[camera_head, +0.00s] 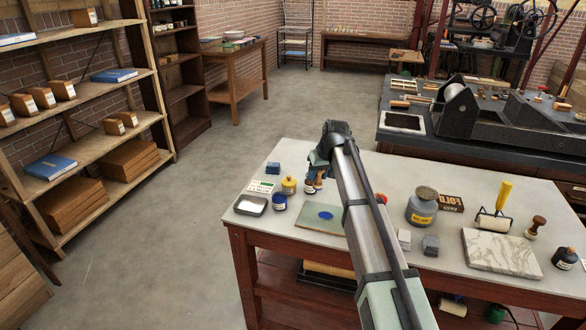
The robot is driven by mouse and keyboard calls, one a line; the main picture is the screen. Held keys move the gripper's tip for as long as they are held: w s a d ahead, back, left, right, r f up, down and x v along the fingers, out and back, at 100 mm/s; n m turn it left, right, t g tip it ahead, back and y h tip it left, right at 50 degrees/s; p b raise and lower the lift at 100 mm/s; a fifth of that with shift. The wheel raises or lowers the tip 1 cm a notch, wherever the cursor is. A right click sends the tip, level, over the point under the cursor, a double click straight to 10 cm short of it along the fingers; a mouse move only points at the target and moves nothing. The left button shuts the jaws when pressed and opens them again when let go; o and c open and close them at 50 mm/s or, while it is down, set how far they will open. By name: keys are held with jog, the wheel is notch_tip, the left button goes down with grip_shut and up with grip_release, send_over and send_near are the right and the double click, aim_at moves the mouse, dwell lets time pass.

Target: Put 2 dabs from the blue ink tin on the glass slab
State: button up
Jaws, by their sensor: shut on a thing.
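The glass slab (308,223) is a flat, pale greenish plate on the near left of the table. A blue ink patch (325,215) lies on it; I cannot tell how many dabs it holds. My arm hides the slab's right edge. A small dark-blue tin (279,203) with a pale label stands left of the slab; it looks like the blue ink tin. My gripper (317,178) is behind the slab, near another labelled tin (309,188). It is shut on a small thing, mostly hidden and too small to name.
A grey jar (422,206), a marble slab (497,251) and a yellow-handled roller (494,218) stand right of my arm. The front strip of table is bare.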

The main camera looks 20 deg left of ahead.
jog(key=shift+n, duration=0.9)
jog(key=s+d, duration=0.2)
jog(key=s+d+f, duration=0.1)
jog(key=d, duration=0.1)
jog(key=shift+s+f, duration=0.1)
jog(key=shift+s, duration=0.25)
jog(key=shift+f, duration=2.9)
jog(key=shift+f, duration=0.5)
jog(key=shift+r, duration=0.1)
notch_tip(320, 180, up, 7)
